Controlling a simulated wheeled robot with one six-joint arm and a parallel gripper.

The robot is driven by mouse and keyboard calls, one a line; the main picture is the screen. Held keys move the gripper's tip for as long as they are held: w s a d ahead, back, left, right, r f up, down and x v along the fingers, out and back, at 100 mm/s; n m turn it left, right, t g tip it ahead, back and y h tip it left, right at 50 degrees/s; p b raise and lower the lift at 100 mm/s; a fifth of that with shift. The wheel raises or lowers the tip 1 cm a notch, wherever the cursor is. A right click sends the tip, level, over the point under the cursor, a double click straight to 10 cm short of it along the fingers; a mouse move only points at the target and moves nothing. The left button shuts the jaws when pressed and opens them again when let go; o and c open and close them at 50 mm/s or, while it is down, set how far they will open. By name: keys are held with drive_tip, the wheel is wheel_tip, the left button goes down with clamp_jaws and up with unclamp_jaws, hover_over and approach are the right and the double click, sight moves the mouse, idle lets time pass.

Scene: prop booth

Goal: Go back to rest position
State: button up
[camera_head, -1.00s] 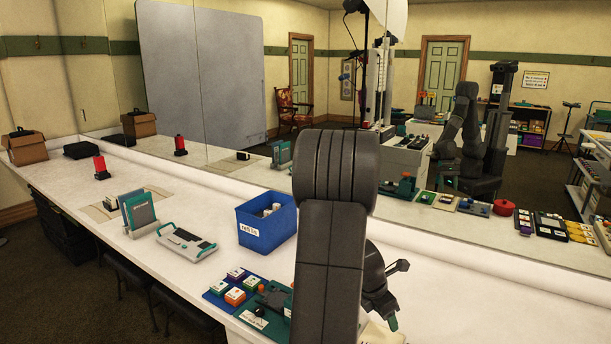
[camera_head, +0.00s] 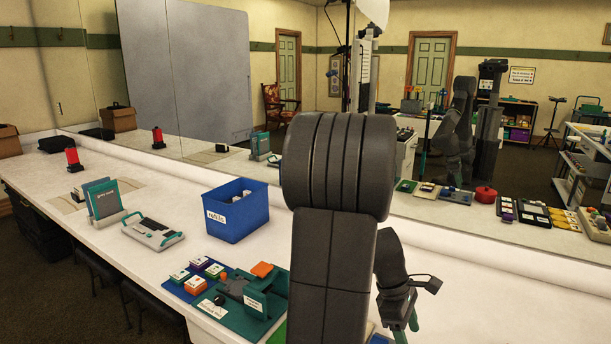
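My arm stands large in the middle of the view and hides part of the bench. My gripper (camera_head: 405,328) hangs to the right of the arm at the bottom edge, low over the white bench. Its green fingers are partly cut off by the frame, so I cannot tell if they are open or shut. I see nothing held in the part that shows.
The white bench (camera_head: 150,264) carries a blue bin (camera_head: 237,228), a teal-trimmed device (camera_head: 153,233), upright teal folders (camera_head: 102,203), a red lamp (camera_head: 73,158) and a green board (camera_head: 237,320) near my arm. A mirror behind reflects the room. Bench right of my gripper looks clear.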

wheel_tip(320, 180, down, 6)
drive_tip(key=shift+r+b, duration=0.15)
drive_tip(key=shift+b, duration=0.2)
drive_tip(key=shift+s+r, duration=0.1)
